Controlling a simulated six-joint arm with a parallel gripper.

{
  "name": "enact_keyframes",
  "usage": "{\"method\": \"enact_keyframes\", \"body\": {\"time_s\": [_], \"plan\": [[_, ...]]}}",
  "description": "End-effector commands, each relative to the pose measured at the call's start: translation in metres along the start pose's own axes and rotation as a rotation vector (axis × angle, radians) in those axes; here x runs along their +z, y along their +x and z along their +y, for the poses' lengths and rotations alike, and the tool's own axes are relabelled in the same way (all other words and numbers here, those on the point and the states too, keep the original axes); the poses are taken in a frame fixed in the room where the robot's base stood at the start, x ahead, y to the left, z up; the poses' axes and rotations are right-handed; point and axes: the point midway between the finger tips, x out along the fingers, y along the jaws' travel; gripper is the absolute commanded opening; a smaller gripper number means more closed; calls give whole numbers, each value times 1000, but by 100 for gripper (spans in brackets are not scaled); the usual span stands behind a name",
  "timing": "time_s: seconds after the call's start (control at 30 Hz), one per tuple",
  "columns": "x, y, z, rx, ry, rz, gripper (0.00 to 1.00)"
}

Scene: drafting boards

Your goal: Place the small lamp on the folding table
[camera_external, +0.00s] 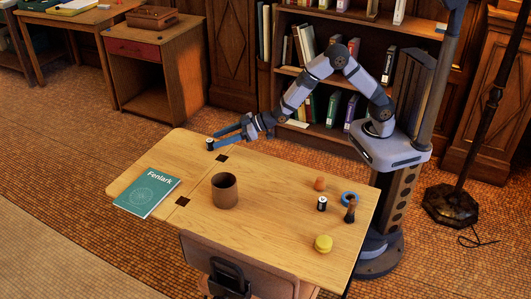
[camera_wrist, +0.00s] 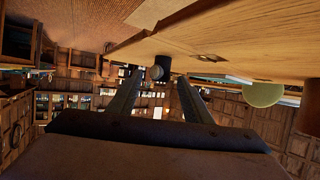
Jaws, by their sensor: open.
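A small dark object with a pale top (camera_external: 210,144), likely the small lamp though too small to be sure, stands upright on the far left leaf of the wooden folding table (camera_external: 270,184). Dark hinge plates mark the folds of the table. My gripper (camera_external: 215,139) is open, low over that leaf, with its blue fingers reaching toward the object. In the wrist view, which is upside down, the object (camera_wrist: 157,72) shows between the spread fingertips (camera_wrist: 158,80), with a gap on each side. Its dark end meets the tabletop.
An orange piece (camera_external: 319,184), blue ring (camera_external: 348,198), black-and-white cylinder (camera_external: 322,204), dark turned piece (camera_external: 350,212) and yellow piece (camera_external: 323,243) sit at right. A chair (camera_external: 235,262) is in front.

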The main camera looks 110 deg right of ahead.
Motion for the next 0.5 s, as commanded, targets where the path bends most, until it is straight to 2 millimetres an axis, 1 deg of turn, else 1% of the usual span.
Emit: {"method": "enact_keyframes", "body": {"time_s": [0.17,0.4,0.5], "plan": [[0,14,-1,0,0,-1,45],[-2,41,-2,0,0,0,45],[-2,47,-2,0,0,1,45]]}}
